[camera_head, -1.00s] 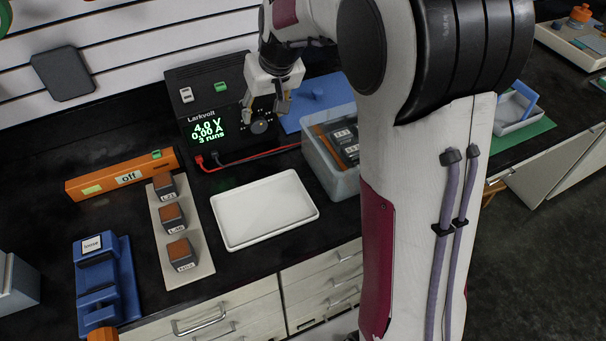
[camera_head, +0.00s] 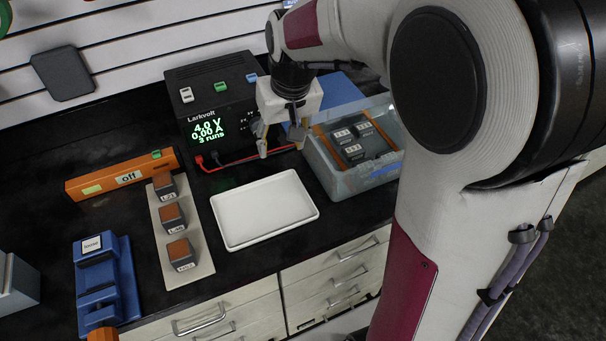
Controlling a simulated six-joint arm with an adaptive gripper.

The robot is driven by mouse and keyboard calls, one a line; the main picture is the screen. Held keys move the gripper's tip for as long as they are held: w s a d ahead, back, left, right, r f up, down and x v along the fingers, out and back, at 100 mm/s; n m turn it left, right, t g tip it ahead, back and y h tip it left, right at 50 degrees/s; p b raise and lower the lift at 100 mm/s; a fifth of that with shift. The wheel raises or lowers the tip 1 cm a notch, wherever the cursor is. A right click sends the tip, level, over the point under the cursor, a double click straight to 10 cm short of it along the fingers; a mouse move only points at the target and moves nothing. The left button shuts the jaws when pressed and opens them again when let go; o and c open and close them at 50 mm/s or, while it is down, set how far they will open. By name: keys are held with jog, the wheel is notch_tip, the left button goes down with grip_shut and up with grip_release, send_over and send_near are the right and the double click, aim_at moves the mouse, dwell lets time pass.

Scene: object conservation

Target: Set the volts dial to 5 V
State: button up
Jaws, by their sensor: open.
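The black Larkvolt power supply (camera_head: 190,158) stands at the back of the bench. Its green display (camera_head: 208,128) reads 4.0 V, 0.00 A and 3 runs. The volts dial is at the right of its front face and is mostly or wholly hidden behind my gripper. My gripper (camera_head: 281,150) points down in front of the right part of the unit, with its fingers apart and nothing seen between them. Whether a finger touches the dial cannot be told.
Red and black leads (camera_head: 232,162) run from the unit rightward. A white tray (camera_head: 264,240) lies in front. A clear bin (camera_head: 372,182) with labelled blocks stands just right of my gripper. An orange bar marked off (camera_head: 85,186), a block strip (camera_head: 190,278) and a blue fixture (camera_head: 122,290) are left.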

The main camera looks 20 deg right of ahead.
jog(key=s+a+r, duration=0.1)
jog(key=s+r, duration=0.1)
jog(key=s, duration=0.5)
jog(key=s+r+t, duration=0.1)
jog(key=s+r, duration=0.2)
jog(key=s, duration=0.4)
jog(key=shift+a+r+n+h, duration=0.25)
jog(key=shift+a+n+h, duration=0.05)
jog(key=shift+a+n, duration=0.1)
dwell(0.4)
jog(key=shift+s, duration=0.1)
jog(key=shift+d, duration=0.1)
jog(key=w+d+f+y, duration=0.1)
jog(key=w+f, duration=0.1)
jog(key=w, duration=1)
jog(key=w+d+f+y, duration=0.2)
jog(key=w, duration=1)
jog(key=shift+w+d+f+m+t, duration=0.25)
jog(key=shift+w+m+t, duration=0.05)
jog(key=shift+m+t, duration=0.1)
